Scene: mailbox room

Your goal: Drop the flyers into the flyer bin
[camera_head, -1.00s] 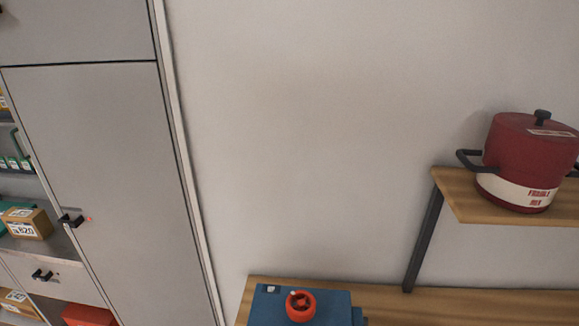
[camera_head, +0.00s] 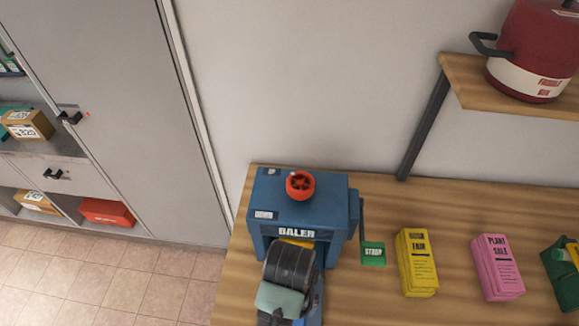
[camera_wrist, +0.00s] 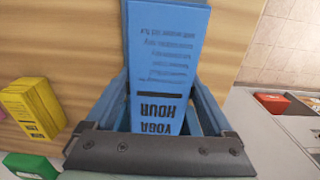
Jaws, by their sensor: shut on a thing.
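In the wrist view a blue flyer stack (camera_wrist: 165,45) with the print YOGA HOUR sits between the fingers of my gripper (camera_wrist: 161,85), which is shut on it. In the head view my arm's wrist end covers part of the blue baler front, and the fingers are hard to make out there. A yellow flyer stack (camera_head: 416,262) and a pink PLANT SALE stack (camera_head: 496,267) rest on the wooden table; the yellow one also shows in the wrist view (camera_wrist: 30,105). I cannot make out a flyer bin in either view.
The blue baler (camera_head: 273,198) with a red knob stands at the table's left end. A green STRAP box (camera_head: 373,254) lies beside it. A dark green item (camera_head: 562,275) is at the right edge. A red pot (camera_head: 530,50) stands on a shelf above. Tiled floor (camera_head: 110,270) is clear at left.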

